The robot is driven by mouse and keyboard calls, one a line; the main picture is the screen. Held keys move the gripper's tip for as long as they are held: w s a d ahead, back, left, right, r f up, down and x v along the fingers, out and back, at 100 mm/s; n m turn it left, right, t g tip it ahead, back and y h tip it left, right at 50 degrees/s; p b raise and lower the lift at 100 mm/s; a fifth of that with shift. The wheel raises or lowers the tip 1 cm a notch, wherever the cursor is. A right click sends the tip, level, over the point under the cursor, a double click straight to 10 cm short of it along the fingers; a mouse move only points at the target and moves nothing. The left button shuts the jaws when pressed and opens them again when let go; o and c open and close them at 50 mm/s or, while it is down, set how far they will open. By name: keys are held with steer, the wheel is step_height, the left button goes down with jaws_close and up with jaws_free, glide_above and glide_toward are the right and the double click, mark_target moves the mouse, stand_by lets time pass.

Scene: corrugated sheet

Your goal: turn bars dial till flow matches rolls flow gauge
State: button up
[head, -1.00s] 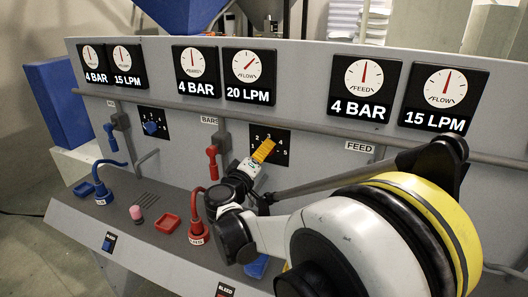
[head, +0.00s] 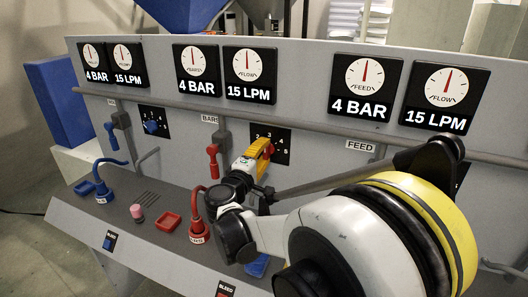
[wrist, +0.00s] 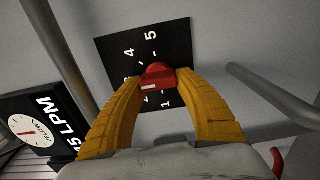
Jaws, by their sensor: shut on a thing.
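My gripper (head: 261,153) is shut on the red bars dial (wrist: 157,75), which sits on a black plate (head: 282,145) numbered to 5. The yellow fingers hold it from both sides in the wrist view. Above it, the middle flow gauge (head: 248,75) reads 15 LPM with its needle upright; the gauge beside it (head: 196,70) reads 4 BAR. The left pair's flow gauge (head: 125,65) also reads 15 LPM; its section label is too small to read. The right feed pair's flow gauge (head: 445,97) reads 15 LPM too.
A blue dial (head: 151,126) is on the left plate. A red lever (head: 212,160) hangs left of the bars plate, and a grey rail (head: 160,101) crosses the panel. Blue (head: 100,185) and red (head: 196,215) hose fittings and a red tray (head: 167,222) are on the ledge.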

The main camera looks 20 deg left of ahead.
steer(key=o, duration=1.2)
steer(key=s, duration=1.2)
